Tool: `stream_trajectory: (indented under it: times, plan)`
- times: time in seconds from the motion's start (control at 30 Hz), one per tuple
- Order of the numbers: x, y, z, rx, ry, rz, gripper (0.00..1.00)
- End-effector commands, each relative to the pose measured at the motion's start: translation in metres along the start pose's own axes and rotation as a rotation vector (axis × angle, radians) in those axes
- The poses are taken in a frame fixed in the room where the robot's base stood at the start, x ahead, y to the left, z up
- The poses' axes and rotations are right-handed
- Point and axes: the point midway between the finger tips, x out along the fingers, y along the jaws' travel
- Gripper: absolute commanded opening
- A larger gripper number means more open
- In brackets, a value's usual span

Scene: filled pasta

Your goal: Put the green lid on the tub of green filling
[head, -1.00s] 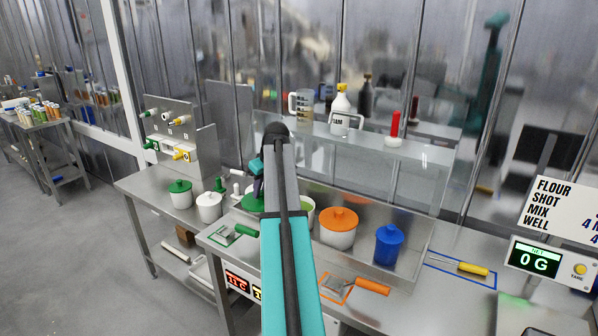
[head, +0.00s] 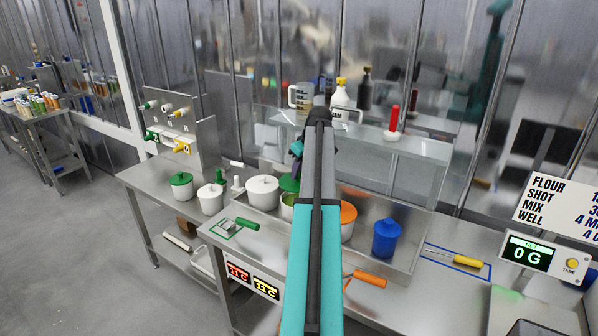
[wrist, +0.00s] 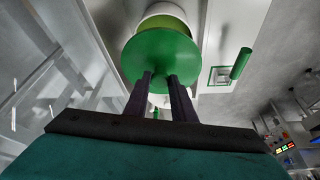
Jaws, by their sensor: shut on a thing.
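My gripper (wrist: 159,77) is shut on the green lid (wrist: 158,55), a round disc that fills the upper middle of the wrist view. In the head view the lid (head: 288,184) shows as a green sliver left of my arm. The tub of green filling (wrist: 166,10) is white with green inside; the lid covers part of it in the wrist view. In the head view this tub (head: 287,212) is mostly hidden by my arm. The lid appears above the tub and offset from its opening; I cannot tell whether they touch.
A white-lidded tub (head: 262,194) stands just left of the filling tub. An orange-lidded tub (head: 348,218) and a blue tub (head: 386,240) stand to the right. A green-handled tool (head: 246,224) lies in front. A shelf (head: 400,148) with bottles runs behind.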

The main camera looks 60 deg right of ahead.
Motion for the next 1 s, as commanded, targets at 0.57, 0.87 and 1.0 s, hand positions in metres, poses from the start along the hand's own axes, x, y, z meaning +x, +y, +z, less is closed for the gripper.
stream_trajectory:
  times: [0.57, 0.87, 1.0]
  plan:
    - [0.027, 0.000, 0.011, 0.001, 0.000, 0.000, 0.02]
    - [0.045, 0.000, 0.019, 0.001, 0.000, 0.000, 0.02]
    - [0.052, 0.000, 0.022, 0.001, 0.000, 0.000, 0.02]
